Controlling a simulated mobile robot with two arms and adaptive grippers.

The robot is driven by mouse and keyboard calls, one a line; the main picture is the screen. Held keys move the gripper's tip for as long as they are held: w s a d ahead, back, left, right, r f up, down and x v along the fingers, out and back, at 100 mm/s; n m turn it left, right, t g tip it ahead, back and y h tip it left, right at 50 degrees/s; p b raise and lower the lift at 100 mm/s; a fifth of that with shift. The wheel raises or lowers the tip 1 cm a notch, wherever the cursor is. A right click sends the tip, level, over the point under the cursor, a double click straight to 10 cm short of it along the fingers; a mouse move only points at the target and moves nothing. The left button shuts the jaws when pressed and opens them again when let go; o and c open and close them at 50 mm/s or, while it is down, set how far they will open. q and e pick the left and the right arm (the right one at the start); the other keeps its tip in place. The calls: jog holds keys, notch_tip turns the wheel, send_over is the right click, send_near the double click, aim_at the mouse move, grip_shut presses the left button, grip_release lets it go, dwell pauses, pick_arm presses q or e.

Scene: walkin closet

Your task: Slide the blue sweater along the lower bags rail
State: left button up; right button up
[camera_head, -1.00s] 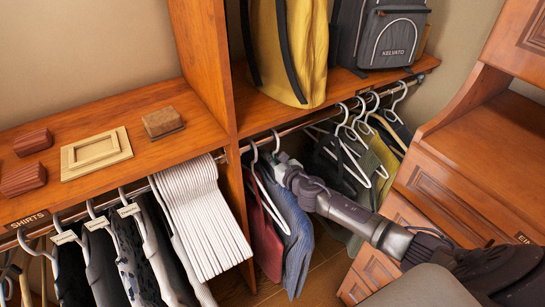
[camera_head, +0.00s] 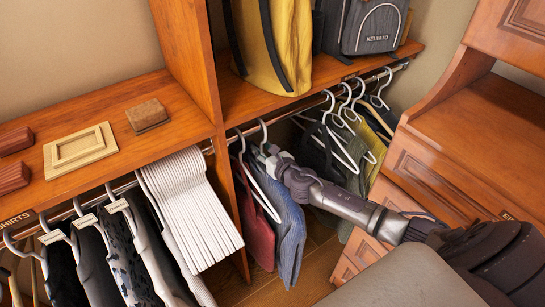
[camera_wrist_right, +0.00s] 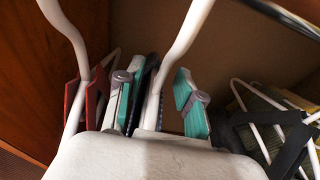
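The blue sweater (camera_head: 288,232) hangs on a white hanger from the lower rail (camera_head: 300,111), just right of a red garment (camera_head: 254,232). My right gripper (camera_head: 268,156) is at the upper part of the sweater's hanger, below the rail. In the right wrist view its teal-padded fingers (camera_wrist_right: 160,103) are apart, with a white hanger stem (camera_wrist_right: 158,88) between them. I cannot tell whether either finger touches the stem. The sweater itself is mostly hidden in the wrist view. My left gripper is not in view.
Several hangers with dark and green clothes (camera_head: 355,140) hang to the right on this rail, with bare rail between. A wooden divider (camera_head: 232,190) closes the left side. A yellow bag (camera_head: 272,45) and grey backpack (camera_head: 365,28) stand above. Drawers (camera_head: 425,180) are at the right.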

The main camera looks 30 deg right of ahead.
jog(key=s, duration=0.3)
jog(key=s+r, duration=0.1)
jog(key=s, duration=0.3)
jog(key=s+r, duration=0.1)
jog(key=s, duration=0.2)
jog(key=shift+s+d+r, duration=0.15)
jog(key=shift+d, duration=0.05)
jog(key=shift+s+a+m, duration=0.25)
jog(key=shift+m, duration=0.35)
jog(key=s+a+f+m+g, duration=0.2)
jog(key=s+a+m+g, duration=0.2)
jog(key=s+m, duration=0.6)
jog(key=s+a+f+m+g, duration=0.2)
jog(key=s+a+m+g, duration=0.15)
jog(key=s+m, duration=0.65)
jog(key=s+a+f+m+g, duration=0.1)
jog(key=s+a+m+g, duration=0.35)
jog(key=m, duration=0.85)
jog(key=s+d+f+g, duration=0.1)
jog(key=s+f, duration=0.1)
jog(key=f, duration=1.2)
jog(key=s+f+g, duration=0.1)
jog(key=s+f, duration=0.2)
jog(key=f, duration=1.1)
jog(key=s+d+f, duration=0.3)
jog(key=s+f, duration=1.2)
jog(key=s, duration=0.1)
jog(key=shift+g+h, duration=0.3)
jog(key=shift+g, duration=0.1)
